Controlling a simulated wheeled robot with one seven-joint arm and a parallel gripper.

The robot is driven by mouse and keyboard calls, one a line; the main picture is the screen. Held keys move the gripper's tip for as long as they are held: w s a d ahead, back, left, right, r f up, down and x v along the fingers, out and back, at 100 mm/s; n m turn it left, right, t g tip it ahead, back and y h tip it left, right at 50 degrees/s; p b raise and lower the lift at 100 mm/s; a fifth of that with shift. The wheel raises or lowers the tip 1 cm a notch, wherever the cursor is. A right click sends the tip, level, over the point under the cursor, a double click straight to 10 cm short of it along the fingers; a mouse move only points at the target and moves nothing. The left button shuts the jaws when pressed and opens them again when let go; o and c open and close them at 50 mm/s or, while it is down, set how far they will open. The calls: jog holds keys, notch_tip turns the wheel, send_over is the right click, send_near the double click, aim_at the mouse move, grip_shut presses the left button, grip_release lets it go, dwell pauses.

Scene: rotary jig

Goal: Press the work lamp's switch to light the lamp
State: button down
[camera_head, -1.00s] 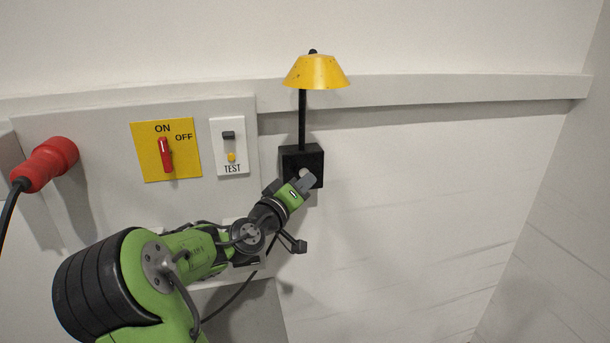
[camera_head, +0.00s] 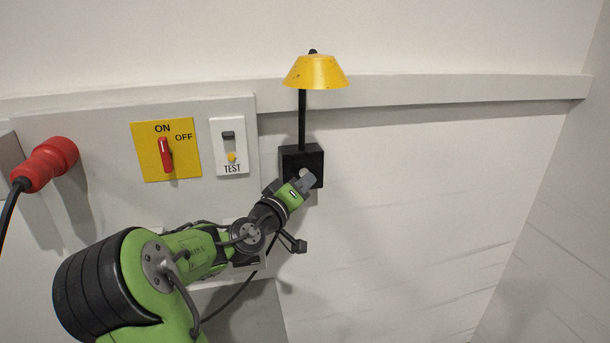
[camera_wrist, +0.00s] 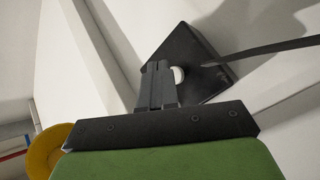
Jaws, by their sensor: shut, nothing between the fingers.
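The work lamp has a yellow shade (camera_head: 315,72) on a black post above a black box (camera_head: 311,161) on the wall. A round white switch button shows on the box, partly hidden by my gripper (camera_head: 308,181). In the wrist view, my gripper (camera_wrist: 157,68) is shut and empty, with its fingertips right beside the white button (camera_wrist: 178,75) on the black box (camera_wrist: 195,50). I cannot tell whether they touch it. No glow shows at the shade, which also appears at the lower left of the wrist view (camera_wrist: 47,152).
Left of the lamp are a white TEST panel (camera_head: 229,146), a yellow ON/OFF plate (camera_head: 149,163) with a red handle, and a red plug (camera_head: 46,164) with a black cable. A pale rail (camera_head: 430,91) runs along the wall. The wall right of the lamp is clear.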

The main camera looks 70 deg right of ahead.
jog(key=shift+w+d, duration=0.2)
jog(key=shift+d, duration=0.2)
dwell(0.3)
jog(key=s+a+b, duration=0.1)
jog(key=s+a, duration=0.2)
jog(key=a, duration=0.3)
jog(key=shift+s, duration=0.3)
dwell(0.8)
